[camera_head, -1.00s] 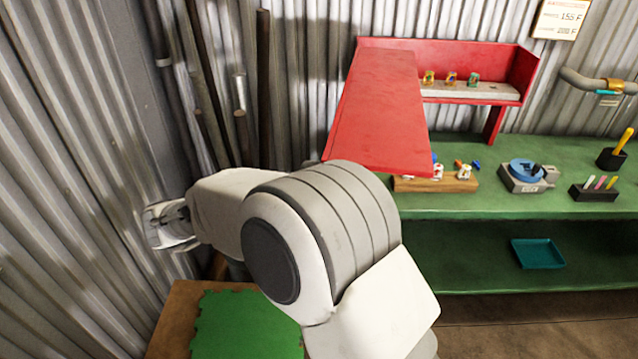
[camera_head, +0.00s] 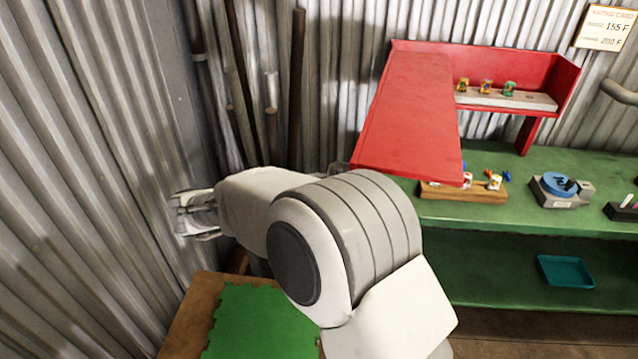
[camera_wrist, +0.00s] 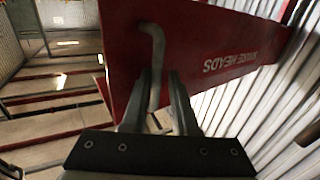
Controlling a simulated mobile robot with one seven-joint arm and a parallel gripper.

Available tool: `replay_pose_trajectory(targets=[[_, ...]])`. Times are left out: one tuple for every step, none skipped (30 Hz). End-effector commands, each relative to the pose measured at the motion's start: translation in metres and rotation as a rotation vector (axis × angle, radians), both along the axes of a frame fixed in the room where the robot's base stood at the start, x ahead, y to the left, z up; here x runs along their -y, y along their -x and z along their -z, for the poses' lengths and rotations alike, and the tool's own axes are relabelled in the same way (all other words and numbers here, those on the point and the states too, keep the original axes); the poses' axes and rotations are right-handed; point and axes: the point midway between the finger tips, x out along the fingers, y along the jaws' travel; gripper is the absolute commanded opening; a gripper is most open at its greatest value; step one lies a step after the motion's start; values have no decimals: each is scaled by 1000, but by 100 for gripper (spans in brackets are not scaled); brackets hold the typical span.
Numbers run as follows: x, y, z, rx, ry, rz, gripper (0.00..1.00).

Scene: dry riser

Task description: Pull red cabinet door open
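The red cabinet (camera_head: 568,85) stands on the green bench at the right of the head view. Its red door (camera_head: 410,115) juts out from the left part towards me, and the inside at its right is in view. The door fills the upper middle of the wrist view (camera_wrist: 195,45), with upside-down white lettering. A grey bent handle (camera_wrist: 155,50) stands out from it. My gripper (camera_wrist: 160,80) has its two dark fingers on either side of the handle, close together, and appears shut on it.
The corrugated wall (camera_head: 80,150) is close at the left, with upright pipes (camera_head: 297,90) in the corner. On the green bench (camera_head: 520,215) are a wooden block (camera_head: 465,192) with small parts, and a blue round device (camera_head: 560,185). A teal tray (camera_head: 566,271) lies below.

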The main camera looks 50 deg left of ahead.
Motion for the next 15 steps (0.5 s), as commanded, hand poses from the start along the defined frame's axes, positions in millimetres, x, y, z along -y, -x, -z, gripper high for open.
replay_pose_trajectory(targets=[[-1,2,0,0,0,-1,27],[-2,4,0,0,1,-1,27],[-3,7,0,0,1,-2,27],[-5,9,0,0,1,-3,27],[-6,12,0,0,1,-2,27],[-9,17,0,1,0,-3,27],[-11,21,0,1,0,-4,27],[-13,26,0,1,0,-4,27],[-16,32,-1,2,-1,-5,27],[-18,36,0,1,0,-4,27],[-20,41,0,2,1,-3,27],[-23,47,0,2,1,-4,27],[-25,52,0,1,0,-4,27],[-28,56,-1,3,-1,-5,27],[-31,62,-1,3,-1,-4,27]])
